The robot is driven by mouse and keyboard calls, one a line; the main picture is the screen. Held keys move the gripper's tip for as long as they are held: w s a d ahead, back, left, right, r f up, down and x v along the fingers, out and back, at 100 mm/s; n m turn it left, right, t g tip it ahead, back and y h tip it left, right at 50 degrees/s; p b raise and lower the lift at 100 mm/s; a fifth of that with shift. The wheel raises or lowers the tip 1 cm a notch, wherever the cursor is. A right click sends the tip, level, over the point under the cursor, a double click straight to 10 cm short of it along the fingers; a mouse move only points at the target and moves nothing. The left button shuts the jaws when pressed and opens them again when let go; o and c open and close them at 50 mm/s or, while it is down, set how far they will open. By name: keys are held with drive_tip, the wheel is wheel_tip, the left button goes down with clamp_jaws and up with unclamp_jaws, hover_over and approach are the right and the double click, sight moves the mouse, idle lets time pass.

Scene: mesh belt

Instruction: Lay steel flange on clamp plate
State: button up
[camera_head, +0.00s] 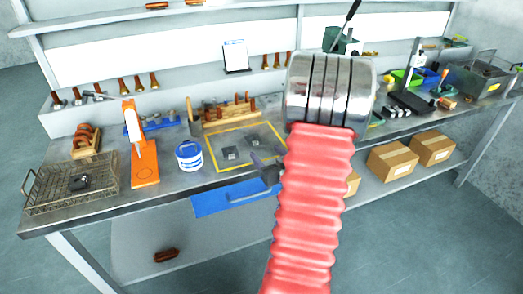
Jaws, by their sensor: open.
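A small dark grey metal part (78,183), which looks like the steel flange, lies in the wire mesh basket at the left end of the bench. Two small grey square pieces lie inside the yellow outline: one at the front left (231,154) and one behind it to the right (253,142). I cannot tell which is the clamp plate. My gripper (259,162) partly shows left of my red arm, by the right side of the yellow outline. It is open, with nothing seen in it, and well right of the basket. My arm hides part of the bench.
The wire mesh basket (45,203) has raised walls. An orange stand (146,172) and a blue-and-white tub (189,156) stand between it and the yellow outline (213,160). A wooden rack (230,112) stands behind. A blue drawer (215,199) sticks out at the front.

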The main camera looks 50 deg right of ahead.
drive_tip(key=shift+v, duration=1.55)
drive_tip(key=shift+n+g+y, duration=0.3)
drive_tip(key=shift+n+g, duration=0.4)
drive_tip(key=w+a+r, duration=0.2)
drive_tip(key=w, duration=0.1)
drive_tip(key=w+a+r, duration=0.1)
drive_tip(key=shift+w+a, duration=0.25)
drive_tip(key=shift+w, duration=0.1)
drive_tip(key=w+a+r+n+g+y, duration=0.15)
drive_tip(key=a+r, duration=0.25)
drive_tip(key=a, duration=0.4)
drive_tip(key=w+a+r+g, duration=0.1)
drive_tip(key=a+r+g, duration=0.15)
drive_tip(key=a, duration=0.55)
drive_tip(key=s+a+r+n+g+y, duration=0.1)
drive_tip(key=s+a, duration=0.5)
drive_tip(key=a, duration=0.6)
drive_tip(key=s+a+r+n+g+y, duration=0.1)
drive_tip(key=s+a+r+n+y, duration=0.1)
drive_tip(key=s+a, duration=0.5)
drive_tip(key=a+r+y, duration=0.1)
drive_tip(key=a+y, duration=0.1)
drive_tip(key=a, duration=0.3)
drive_tip(key=shift+s+r+g, duration=0.2)
drive_tip(key=shift+r+g, duration=0.05)
drive_tip(key=shift+g, duration=0.15)
drive_tip(key=shift+o, duration=0.3)
